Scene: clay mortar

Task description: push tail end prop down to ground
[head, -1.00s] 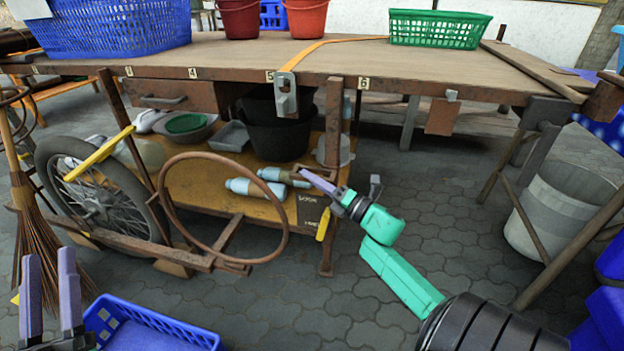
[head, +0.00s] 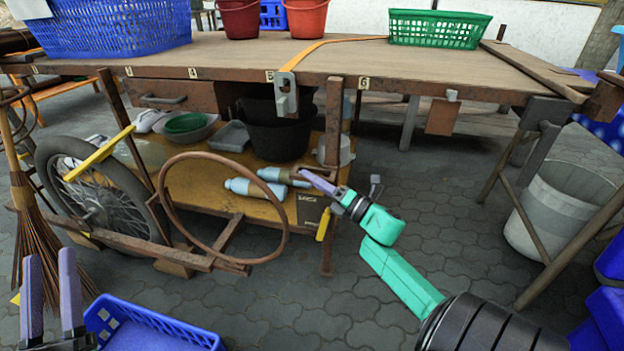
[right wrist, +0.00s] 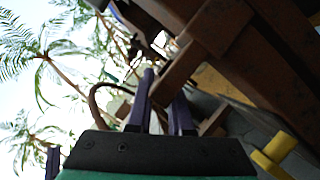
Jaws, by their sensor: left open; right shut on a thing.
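My right gripper (head: 303,172) reaches in from the right, beside the rusty front leg (head: 332,150) of the workbench. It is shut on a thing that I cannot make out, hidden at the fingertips. In the right wrist view its purple fingers (right wrist: 166,105) point up past dark brown beams (right wrist: 235,60). I cannot tell for sure which bar is the tail end prop. A short yellow grip (head: 323,223) hangs by the leg, below the gripper. My left gripper (head: 50,265) is open and empty at the lower left.
A spoked wheel (head: 60,160), a rusty ring (head: 163,200) and a low shelf with bottles (head: 255,188) and basins are under the bench. A blue basket (head: 150,328) lies at the front left, a broom (head: 30,215) beside it.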

